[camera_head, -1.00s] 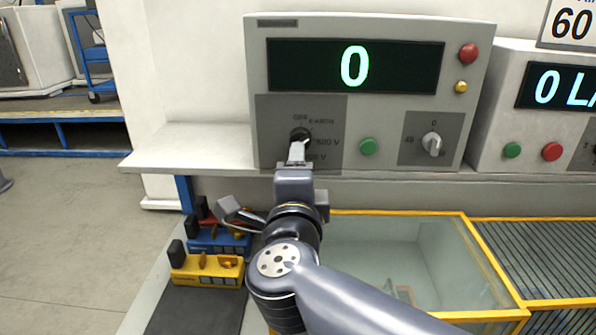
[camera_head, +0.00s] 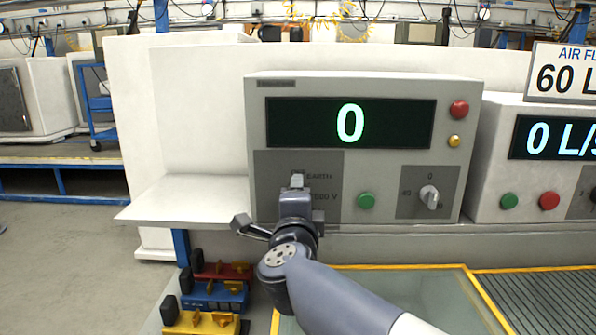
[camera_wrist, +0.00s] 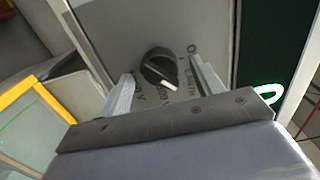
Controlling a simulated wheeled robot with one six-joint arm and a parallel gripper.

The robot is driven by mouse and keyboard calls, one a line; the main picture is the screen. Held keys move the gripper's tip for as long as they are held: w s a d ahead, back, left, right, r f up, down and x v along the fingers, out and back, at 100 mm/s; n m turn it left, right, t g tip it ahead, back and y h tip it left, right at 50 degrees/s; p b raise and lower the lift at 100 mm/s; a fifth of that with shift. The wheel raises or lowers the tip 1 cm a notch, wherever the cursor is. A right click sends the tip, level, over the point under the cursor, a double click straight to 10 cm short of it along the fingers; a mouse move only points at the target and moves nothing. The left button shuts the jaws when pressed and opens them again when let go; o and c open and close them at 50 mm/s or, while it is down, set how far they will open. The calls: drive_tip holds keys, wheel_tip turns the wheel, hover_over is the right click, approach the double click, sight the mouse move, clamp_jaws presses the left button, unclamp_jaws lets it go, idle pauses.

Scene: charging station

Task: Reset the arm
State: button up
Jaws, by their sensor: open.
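My gripper (camera_head: 297,181) is in front of the left knob panel of the grey control box (camera_head: 350,85) and hides that knob in the head view. In the wrist view my gripper (camera_wrist: 166,88) is open, with one finger on each side of the black knob (camera_wrist: 160,66). The knob's white mark points toward the lower right, near the "500 V" print. The fingers look apart from the knob. The display (camera_head: 350,122) reads 0.
A green button (camera_head: 365,201) and a second knob (camera_head: 429,197) sit right of my gripper. Another box (camera_head: 540,190) stands further right. A shelf ledge (camera_head: 185,200) is at left. Yellow, blue and red devices (camera_head: 205,322) lie below it. A glass-topped yellow frame (camera_head: 400,267) is below.

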drive_tip(key=shift+w, duration=0.4)
drive_tip(key=shift+s, duration=0.1)
drive_tip(key=s, duration=1.1)
drive_tip(key=w, duration=1.1)
drive_tip(key=shift+w+r+p, duration=0.15)
drive_tip(key=shift+p, duration=0.15)
drive_tip(key=s+n+p, duration=0.5)
drive_tip(key=s+n, duration=0.5)
drive_tip(key=shift+s+a, duration=0.15)
